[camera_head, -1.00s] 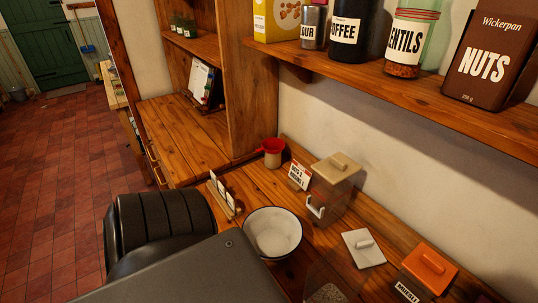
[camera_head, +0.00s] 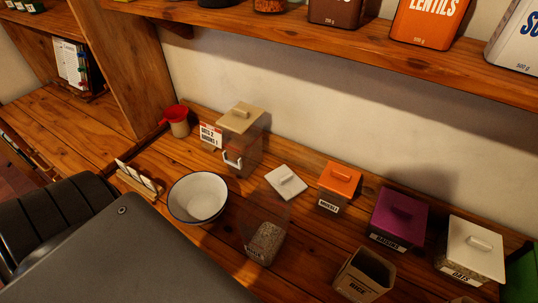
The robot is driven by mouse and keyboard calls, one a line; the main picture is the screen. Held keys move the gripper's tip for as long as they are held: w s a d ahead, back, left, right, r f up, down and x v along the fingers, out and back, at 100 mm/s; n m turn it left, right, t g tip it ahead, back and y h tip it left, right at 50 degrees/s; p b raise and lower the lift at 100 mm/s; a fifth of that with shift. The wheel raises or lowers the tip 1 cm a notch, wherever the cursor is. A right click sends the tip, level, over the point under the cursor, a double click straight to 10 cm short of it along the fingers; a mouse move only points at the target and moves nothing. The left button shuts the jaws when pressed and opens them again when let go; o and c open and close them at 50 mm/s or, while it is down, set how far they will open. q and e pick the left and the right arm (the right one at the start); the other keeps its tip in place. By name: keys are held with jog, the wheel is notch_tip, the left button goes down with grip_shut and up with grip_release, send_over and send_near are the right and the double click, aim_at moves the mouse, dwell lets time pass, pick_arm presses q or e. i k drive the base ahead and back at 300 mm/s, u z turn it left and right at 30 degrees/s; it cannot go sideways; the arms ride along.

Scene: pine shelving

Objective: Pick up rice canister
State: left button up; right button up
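The rice canister (camera_head: 364,274) is a brown, open-topped square box with a label that seems to read RICE. It stands upright on the wooden counter (camera_head: 318,238) near the bottom of the head view, right of centre. Its inside looks dark, and I cannot tell what it holds. No gripper is in view, so nothing is seen touching the canister.
A clear canister (camera_head: 265,242) stands left of the rice canister, and a white lid (camera_head: 285,182) lies behind it. Orange (camera_head: 340,180), purple (camera_head: 398,216) and white-lidded (camera_head: 470,248) canisters line the back and right. A white bowl (camera_head: 198,197) is at left. A shelf (camera_head: 400,62) overhangs the counter.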

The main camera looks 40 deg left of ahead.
aim_at(263, 220)
jog(key=k, duration=0.7)
jog(key=u, duration=0.7)
jog(key=i, duration=0.5)
